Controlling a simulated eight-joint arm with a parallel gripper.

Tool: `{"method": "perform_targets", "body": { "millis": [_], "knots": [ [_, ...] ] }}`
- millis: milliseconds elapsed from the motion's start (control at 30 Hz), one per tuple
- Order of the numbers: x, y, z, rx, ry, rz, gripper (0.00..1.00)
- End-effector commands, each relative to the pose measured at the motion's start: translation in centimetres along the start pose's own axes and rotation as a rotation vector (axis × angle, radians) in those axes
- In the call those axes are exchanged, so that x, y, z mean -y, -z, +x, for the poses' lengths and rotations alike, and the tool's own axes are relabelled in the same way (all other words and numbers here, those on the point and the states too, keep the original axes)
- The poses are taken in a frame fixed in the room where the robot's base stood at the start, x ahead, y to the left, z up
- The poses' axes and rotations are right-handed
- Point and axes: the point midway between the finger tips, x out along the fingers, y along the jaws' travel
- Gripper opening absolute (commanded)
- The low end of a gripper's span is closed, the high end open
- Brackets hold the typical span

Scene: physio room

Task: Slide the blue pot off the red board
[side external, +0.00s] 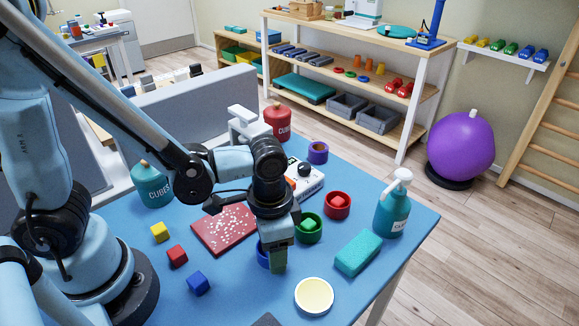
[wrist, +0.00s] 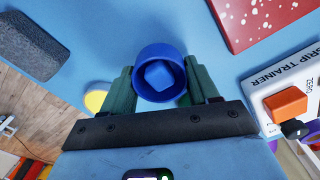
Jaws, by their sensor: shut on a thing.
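My gripper (side external: 277,258) points down at the front of the blue table (side external: 337,241). In the wrist view its two green fingers (wrist: 160,88) stand on either side of the blue pot (wrist: 161,51) and are shut on it. A blue cube (wrist: 159,75) sits inside the pot. In the side view most of the pot (side external: 262,256) is hidden behind the gripper. The red board (side external: 224,229), with white specks, lies flat behind and left of the pot. The wrist view shows bare blue table between the pot and the board (wrist: 255,18).
Green (side external: 309,230) and red (side external: 337,206) pots stand right of my gripper, near a teal block (side external: 357,253) and pump bottle (side external: 392,210). A yellow-topped round tub (side external: 314,296) is close in front. Yellow, red and blue cubes lie left. The white grip trainer (side external: 305,180) is behind.

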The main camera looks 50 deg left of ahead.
Motion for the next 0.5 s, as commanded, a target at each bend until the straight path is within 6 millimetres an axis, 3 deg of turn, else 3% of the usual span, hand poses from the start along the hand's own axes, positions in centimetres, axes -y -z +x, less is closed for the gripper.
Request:
{"method": "perform_targets", "body": {
  "millis": [67, 100, 267, 500],
  "knots": [
    [0.01, 0.0, 0.0, 0.0, 0.0, 0.0, 0.28],
    [0.01, -0.01, 0.0, 0.0, 0.0, 0.0, 0.63],
    [0.01, -0.01, 0.0, 0.0, 0.0, 0.001, 0.87],
    [0.02, -0.02, 0.0, 0.0, 0.0, 0.001, 0.89]
  ]
}}
